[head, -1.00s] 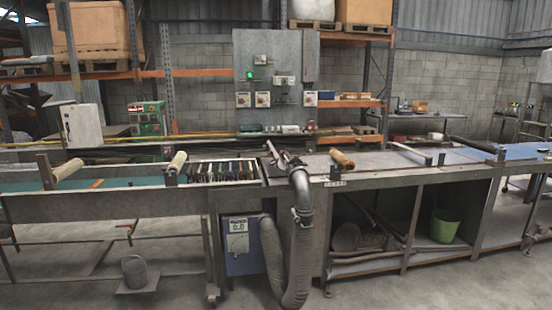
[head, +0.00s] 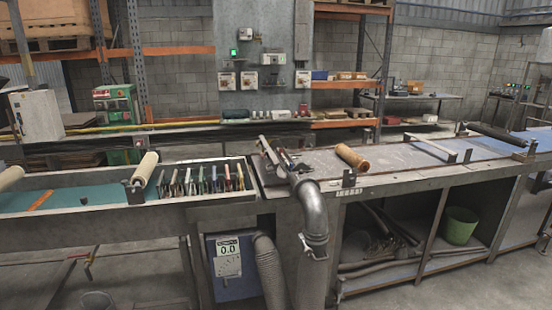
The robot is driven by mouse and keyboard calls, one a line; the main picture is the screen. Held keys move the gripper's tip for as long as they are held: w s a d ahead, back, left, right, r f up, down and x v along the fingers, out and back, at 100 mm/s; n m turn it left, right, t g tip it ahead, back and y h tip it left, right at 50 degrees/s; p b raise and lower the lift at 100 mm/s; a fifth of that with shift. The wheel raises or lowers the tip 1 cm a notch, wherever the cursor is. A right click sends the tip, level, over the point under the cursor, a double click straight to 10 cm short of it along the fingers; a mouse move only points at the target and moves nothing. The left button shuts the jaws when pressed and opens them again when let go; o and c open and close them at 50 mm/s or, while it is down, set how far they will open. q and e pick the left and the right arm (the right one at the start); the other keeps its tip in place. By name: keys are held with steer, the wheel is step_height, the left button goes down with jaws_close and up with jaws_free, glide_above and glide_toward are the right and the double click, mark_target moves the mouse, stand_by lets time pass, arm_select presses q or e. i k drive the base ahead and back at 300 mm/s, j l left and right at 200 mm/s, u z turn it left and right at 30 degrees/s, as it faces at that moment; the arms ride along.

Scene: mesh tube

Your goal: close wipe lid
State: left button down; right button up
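I cannot make out a wipe container or its lid in the head view. Several small items stand on the ledge behind the bench, among them a red one (head: 303,110) and a pale one (head: 281,114), too small to identify. Neither of my grippers shows in the head view.
A long metal workbench (head: 410,185) crosses the view, with a grey duct (head: 312,210), a wooden roller (head: 351,157) and a row of upright coloured pieces (head: 205,180). A green bucket (head: 460,225) stands on the lower shelf. Concrete floor (head: 450,290) shows in front.

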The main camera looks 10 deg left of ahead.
mark_target(278, 171)
steer(key=i+j+z, duration=0.15)
steer(key=i+j, duration=0.2)
steer(key=i, duration=0.25)
steer(key=i+j+z, duration=0.15)
steer(key=i+j, duration=0.3)
steer(key=i, duration=0.1)
